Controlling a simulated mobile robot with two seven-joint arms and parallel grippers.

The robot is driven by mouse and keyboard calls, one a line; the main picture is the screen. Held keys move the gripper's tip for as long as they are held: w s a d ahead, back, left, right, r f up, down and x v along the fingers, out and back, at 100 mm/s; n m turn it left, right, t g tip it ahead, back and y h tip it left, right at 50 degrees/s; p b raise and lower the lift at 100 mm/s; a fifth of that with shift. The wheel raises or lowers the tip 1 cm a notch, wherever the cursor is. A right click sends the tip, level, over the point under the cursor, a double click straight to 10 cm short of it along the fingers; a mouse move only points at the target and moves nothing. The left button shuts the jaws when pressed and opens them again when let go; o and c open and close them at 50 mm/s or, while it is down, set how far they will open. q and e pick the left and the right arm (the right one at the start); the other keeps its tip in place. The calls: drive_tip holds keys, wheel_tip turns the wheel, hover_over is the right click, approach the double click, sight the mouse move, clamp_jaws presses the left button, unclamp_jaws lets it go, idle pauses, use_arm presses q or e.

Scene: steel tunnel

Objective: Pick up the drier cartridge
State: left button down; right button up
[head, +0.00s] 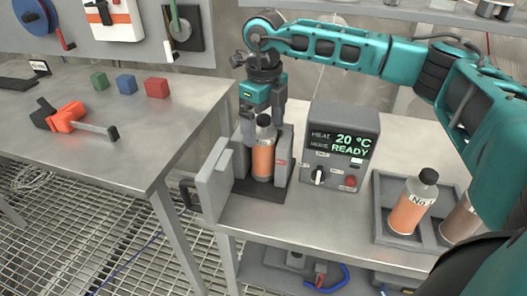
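An orange cartridge with a pale metal shoulder and black cap (262,158) stands upright in the dark, open-fronted heater bay (243,187) on the steel bench. It looks like a drier cartridge, though I cannot read its label. My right gripper (263,118) points down over it from above. Its two fingers are apart, one on each side of the cap and neck, and I see no clear contact. A similar cartridge labelled No. 1 (409,207) stands in the left compartment of a grey tray (380,222). Another cartridge (458,222) is partly hidden behind my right arm. My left gripper is out of view.
The bay's grey door (213,181) stands open on the left. A control box (339,147) reading 20 °C READY stands right of the bay. The left table (120,133) holds small blocks and an orange clamp (70,117). A gap over grating separates the tables.

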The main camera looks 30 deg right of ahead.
drive_tip(key=shift+r, duration=0.1)
clamp_jaws()
idle(0.6)
